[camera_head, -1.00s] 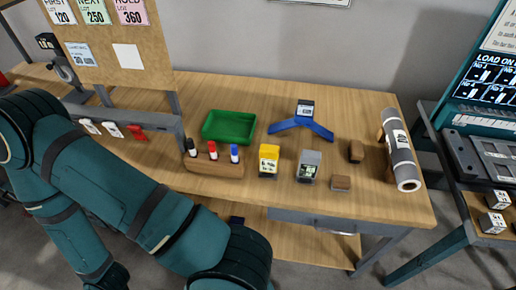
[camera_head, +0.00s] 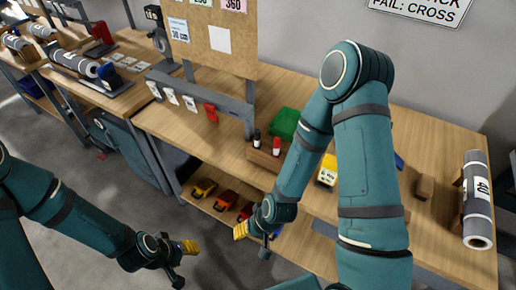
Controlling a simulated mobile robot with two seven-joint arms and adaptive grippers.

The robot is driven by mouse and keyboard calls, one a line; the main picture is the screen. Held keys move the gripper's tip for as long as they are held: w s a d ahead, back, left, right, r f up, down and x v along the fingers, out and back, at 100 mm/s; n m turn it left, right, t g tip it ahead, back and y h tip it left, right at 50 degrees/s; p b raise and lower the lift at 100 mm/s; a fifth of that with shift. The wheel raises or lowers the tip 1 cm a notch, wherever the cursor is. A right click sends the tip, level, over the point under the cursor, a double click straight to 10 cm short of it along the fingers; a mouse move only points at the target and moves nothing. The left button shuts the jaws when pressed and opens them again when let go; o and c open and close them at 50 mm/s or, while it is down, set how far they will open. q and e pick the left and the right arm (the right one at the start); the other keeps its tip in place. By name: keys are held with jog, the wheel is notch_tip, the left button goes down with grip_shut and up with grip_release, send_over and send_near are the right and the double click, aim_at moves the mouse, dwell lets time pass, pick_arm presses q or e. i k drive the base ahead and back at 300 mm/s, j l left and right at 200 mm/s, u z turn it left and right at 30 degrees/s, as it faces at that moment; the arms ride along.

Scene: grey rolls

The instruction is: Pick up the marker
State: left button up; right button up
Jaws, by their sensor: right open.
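A marker with a black cap (camera_head: 257,138) and a marker with a red cap (camera_head: 277,147) stand upright in a brown wooden holder (camera_head: 261,158) on the workbench. My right arm crosses in front of the holder's right side, and the blue marker seen earlier is hidden. My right gripper (camera_head: 252,242) is open and empty, in front of and below the bench top, apart from the markers. My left gripper (camera_head: 182,262) is at the lower left, over the floor, with fingers apart and nothing between them.
A green tray (camera_head: 285,122) is behind the holder, and a yellow box (camera_head: 327,172) is partly behind my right arm. A grey roll (camera_head: 477,205) lies at the right. A lower shelf holds several toy-like coloured items (camera_head: 226,200). A board post stands left of the holder.

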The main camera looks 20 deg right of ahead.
aim_at(276, 145)
jog(key=z, duration=0.8)
